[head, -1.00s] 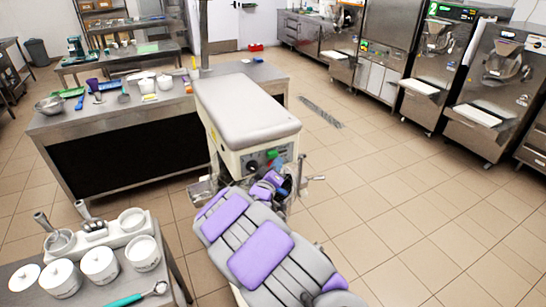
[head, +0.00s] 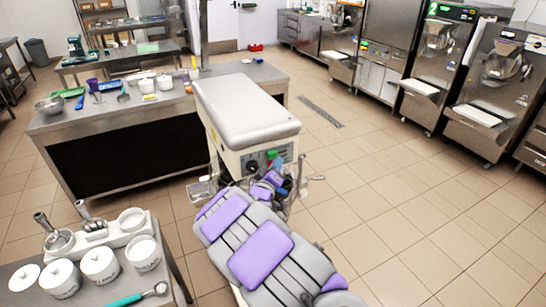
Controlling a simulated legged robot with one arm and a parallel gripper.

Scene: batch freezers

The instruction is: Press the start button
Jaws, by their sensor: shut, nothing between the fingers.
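The machine (head: 247,108) with a cream body and grey top stands in the middle. Its front panel has a green button (head: 272,155), a red one (head: 271,164) just below it, and a black knob (head: 252,167) to their left. No label is legible, so I cannot tell which is the start button. My gripper (head: 274,180), small and partly hidden by my own arm, is shut and empty just below the buttons, close to the panel. I cannot tell whether it touches the panel.
A steel table (head: 130,115) with bowls and utensils stands behind left of the machine. A counter (head: 90,290) with white tubs is at the lower left. Freezers (head: 490,85) line the right wall. The tiled floor on the right is clear.

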